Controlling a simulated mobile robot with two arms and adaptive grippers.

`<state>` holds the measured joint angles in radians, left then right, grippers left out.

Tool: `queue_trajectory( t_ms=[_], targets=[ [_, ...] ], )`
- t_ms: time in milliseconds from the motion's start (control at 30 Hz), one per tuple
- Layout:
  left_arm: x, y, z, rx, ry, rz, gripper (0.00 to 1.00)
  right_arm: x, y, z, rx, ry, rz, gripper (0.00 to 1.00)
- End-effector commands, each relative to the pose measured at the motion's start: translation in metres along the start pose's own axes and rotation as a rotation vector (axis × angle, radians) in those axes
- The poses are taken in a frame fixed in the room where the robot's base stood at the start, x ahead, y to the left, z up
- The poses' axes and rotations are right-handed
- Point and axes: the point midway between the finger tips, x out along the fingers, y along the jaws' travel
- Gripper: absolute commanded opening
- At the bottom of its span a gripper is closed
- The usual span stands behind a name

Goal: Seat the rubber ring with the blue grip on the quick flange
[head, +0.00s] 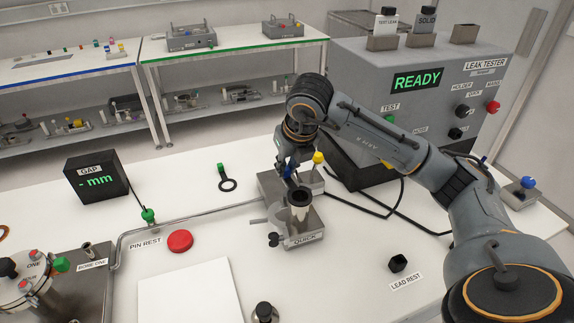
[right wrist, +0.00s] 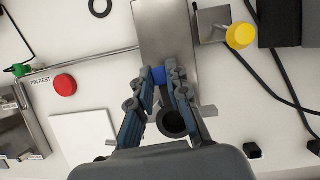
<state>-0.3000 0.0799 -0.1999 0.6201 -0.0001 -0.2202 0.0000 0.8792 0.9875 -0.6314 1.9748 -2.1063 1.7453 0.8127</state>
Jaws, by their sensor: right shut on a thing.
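My right gripper (head: 288,172) is shut on the blue grip (right wrist: 159,75) of the rubber ring. It reaches down just behind the quick flange (head: 300,214), an upright metal tube with a dark mouth on a block marked QUICK. In the right wrist view, a dark round rim (right wrist: 172,123) shows between the fingers, in line with the flange mouth. I cannot tell the rubber ring from the flange rim there, nor whether they touch. My left gripper is not in view.
A black ring with a green grip (head: 226,184) lies behind left. A yellow knob (head: 318,157) stands close behind the flange. A red button (head: 180,241) and a white sheet (head: 190,292) are left. The leak tester (head: 418,60) and black cables are behind right.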

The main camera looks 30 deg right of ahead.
Motion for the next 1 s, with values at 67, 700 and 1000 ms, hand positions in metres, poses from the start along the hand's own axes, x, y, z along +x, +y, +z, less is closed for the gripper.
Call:
queue_trajectory(
  t_ms=[67, 700, 1000],
  targets=[
    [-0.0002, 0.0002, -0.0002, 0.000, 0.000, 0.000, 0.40, -0.0003, -0.0001, 0.0001, 0.000, 0.000, 0.000, 0.00],
    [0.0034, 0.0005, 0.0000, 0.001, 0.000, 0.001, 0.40, 0.0020, -0.0001, -0.0008, 0.000, 0.000, 0.000, 0.42],
    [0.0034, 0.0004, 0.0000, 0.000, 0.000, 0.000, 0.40, 0.0022, -0.0001, -0.0010, 0.000, 0.000, 0.000, 0.42]
  ],
)
